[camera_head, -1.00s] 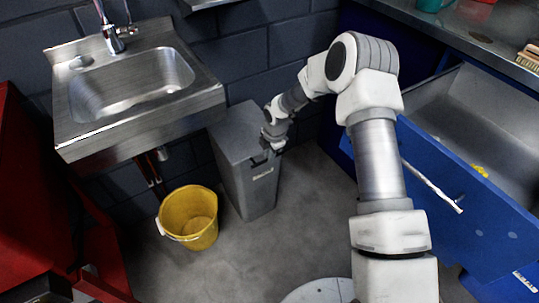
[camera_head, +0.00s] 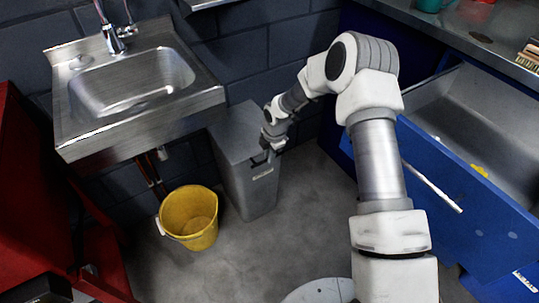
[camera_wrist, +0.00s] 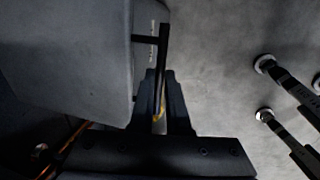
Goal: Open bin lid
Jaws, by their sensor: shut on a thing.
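The grey bin (camera_head: 252,190) stands on the floor between the sink and the blue drawer unit. Its flat lid (camera_head: 237,130) looks down in the head view. My gripper (camera_head: 268,154) is at the lid's front right edge. In the wrist view the lid (camera_wrist: 80,50) fills the upper left, with a thin black handle bar (camera_wrist: 163,62) at its edge. My gripper (camera_wrist: 160,100) is shut on this handle, its two dark fingers either side of it. The finger contact itself is partly hidden.
A yellow bucket (camera_head: 189,217) stands on the floor left of the bin. The steel sink (camera_head: 133,85) overhangs at the upper left. An open blue drawer (camera_head: 470,205) is at the right, and a red cabinet (camera_head: 30,200) at the far left. Bare floor (camera_head: 300,225) lies in front.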

